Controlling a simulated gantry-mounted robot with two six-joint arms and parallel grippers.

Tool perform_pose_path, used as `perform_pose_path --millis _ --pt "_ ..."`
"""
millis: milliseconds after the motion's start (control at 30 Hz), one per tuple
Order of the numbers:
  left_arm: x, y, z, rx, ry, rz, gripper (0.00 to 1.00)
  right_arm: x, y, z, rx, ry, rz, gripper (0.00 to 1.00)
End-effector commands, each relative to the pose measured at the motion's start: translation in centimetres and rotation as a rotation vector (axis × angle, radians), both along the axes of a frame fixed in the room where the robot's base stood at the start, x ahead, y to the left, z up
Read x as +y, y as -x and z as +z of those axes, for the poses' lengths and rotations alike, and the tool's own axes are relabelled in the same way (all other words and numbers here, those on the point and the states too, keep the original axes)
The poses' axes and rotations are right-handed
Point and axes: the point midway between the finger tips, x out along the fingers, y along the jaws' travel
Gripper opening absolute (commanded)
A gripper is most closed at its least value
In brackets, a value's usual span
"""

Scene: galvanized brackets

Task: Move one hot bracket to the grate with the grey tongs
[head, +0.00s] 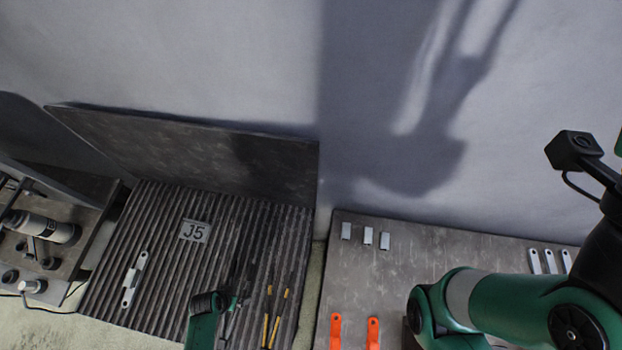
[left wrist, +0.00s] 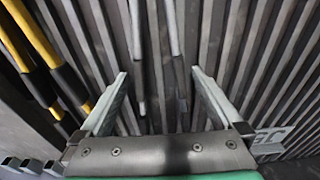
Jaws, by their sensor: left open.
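Two orange brackets (head: 373,332) stand out at the front left of the right-hand table, cut by the bottom edge. The ribbed dark grate (head: 165,225) lies to the left, with one pale bracket (head: 133,280) on it. My left gripper (head: 236,294) is low over the grate's right half. In the left wrist view its fingers (left wrist: 160,92) are open, apart on either side of the grey tongs (left wrist: 138,48). Whether the fingers touch the tongs I cannot tell. My right gripper is outside the view; only its arm shows at right.
Yellow-and-black tongs (head: 275,312) lie just right of the grey ones. Several pale brackets (head: 368,237) lie on the right-hand table (head: 440,245). A dark upright panel (head: 200,145) backs the grate. Equipment (head: 45,230) stands far left.

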Motion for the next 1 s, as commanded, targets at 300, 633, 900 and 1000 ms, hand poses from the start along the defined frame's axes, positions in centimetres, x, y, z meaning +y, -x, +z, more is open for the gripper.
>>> perform_pose_path --millis 300,633,900,1000 --pt "0.0 0.0 0.0 0.0 0.0 0.0 0.59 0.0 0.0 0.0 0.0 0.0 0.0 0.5" --pt "0.0 0.0 1.2 -0.001 0.0 0.0 0.59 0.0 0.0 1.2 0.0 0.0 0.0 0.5" --pt "0.0 0.0 6.0 0.0 0.0 0.0 0.59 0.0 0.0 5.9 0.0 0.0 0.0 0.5" --pt "0.0 0.0 6.4 0.0 0.0 0.0 0.59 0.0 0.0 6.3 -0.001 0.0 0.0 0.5"
